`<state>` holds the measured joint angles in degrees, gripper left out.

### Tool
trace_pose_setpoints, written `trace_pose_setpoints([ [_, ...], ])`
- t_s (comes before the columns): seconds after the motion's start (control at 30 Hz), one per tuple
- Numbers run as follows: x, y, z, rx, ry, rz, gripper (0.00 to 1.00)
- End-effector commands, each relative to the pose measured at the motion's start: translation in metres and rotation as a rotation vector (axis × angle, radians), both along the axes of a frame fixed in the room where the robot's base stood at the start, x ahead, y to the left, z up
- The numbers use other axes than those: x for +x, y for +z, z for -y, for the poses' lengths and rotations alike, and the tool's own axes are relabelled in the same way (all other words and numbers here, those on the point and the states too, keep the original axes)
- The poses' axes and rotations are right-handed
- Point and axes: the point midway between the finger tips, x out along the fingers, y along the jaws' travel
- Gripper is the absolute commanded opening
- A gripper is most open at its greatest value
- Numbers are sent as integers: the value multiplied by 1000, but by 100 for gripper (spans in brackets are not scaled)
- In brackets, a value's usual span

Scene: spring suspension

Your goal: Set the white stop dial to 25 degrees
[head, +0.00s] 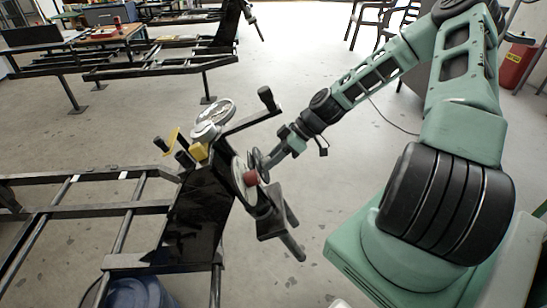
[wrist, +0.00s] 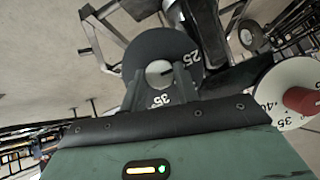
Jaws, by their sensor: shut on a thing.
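The white stop dial (wrist: 275,98) is at the right of the wrist view, with dark numbers including 35 and 40 and a red knob (wrist: 304,101) at its centre. In the head view the white dial (head: 238,171) shows partly behind its red knob (head: 250,178). A black dial (wrist: 150,48) with white numbers 25 and 35 is straight ahead of my gripper (wrist: 163,80). My fingers are shut at the middle of this black dial, apart from the white one. What they grip is mostly hidden. In the head view my gripper (head: 266,162) reaches the mechanism from the right.
A black crank handle (head: 267,99) and a handwheel (head: 214,112) stand above the dials. A dark bracket (head: 275,224) juts out below. A metal frame (head: 90,210) lies left, with a blue drum (head: 139,293) under it.

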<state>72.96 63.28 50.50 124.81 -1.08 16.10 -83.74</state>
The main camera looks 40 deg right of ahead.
Motion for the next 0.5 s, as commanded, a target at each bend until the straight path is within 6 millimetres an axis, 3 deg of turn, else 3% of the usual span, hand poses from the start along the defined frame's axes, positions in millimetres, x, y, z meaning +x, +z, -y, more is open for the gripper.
trace_pose_setpoints([
  [0.5, -1, -1, 1, -34, 22, 46, 8],
])
